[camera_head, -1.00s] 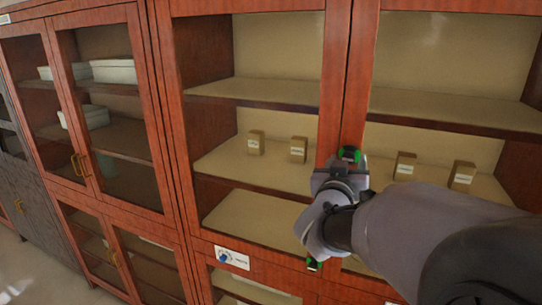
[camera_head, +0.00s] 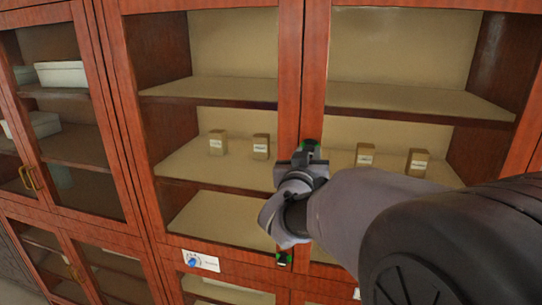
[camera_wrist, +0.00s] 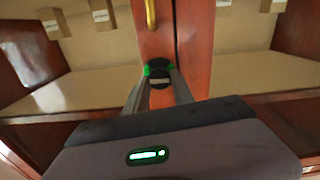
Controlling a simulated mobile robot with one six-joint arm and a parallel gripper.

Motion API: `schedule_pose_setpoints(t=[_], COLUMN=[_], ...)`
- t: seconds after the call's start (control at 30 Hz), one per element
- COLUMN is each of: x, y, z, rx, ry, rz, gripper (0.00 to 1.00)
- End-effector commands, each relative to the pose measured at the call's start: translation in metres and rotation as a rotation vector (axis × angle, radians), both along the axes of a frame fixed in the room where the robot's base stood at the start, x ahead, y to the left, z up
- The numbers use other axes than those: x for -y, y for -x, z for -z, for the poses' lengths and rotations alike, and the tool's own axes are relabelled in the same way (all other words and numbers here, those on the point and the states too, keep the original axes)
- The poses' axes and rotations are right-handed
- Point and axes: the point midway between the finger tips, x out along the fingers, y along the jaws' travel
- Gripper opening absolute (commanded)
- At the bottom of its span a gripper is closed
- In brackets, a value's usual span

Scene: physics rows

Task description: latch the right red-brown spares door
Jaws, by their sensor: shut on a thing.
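The right red-brown spares door (camera_head: 316,70) has a glass pane and stands beside the left door (camera_head: 290,70). The two look in line or nearly so; I cannot tell whether the right one is fully flush. My gripper (camera_head: 308,150) is at the seam between them, at middle-shelf height. In the wrist view its fingers (camera_wrist: 159,75) with green tips close on a small dark round piece (camera_wrist: 158,82) at the seam. My wrist hides the lower part of the seam in the head view.
Small labelled boxes (camera_head: 218,143) stand on the middle shelf behind the glass. A white label with a blue dial (camera_head: 200,260) is on the rail below. A neighbouring cabinet (camera_head: 75,150) with brass handles stands at left. More glass doors lie below.

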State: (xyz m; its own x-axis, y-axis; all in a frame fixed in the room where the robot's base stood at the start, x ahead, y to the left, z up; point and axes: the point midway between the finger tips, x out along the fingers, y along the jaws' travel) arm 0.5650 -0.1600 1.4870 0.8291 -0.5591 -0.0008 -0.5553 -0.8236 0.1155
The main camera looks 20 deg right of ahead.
Motion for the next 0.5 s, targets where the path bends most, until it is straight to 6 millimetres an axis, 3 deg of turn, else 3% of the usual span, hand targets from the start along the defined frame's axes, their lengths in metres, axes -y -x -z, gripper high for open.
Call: schedule_pose_setpoints(t=[0.5], x=[0.0008], y=[0.0004], z=[0.0056], rx=[0.229], ry=[-0.336], rz=[0.000], gripper=[0.00])
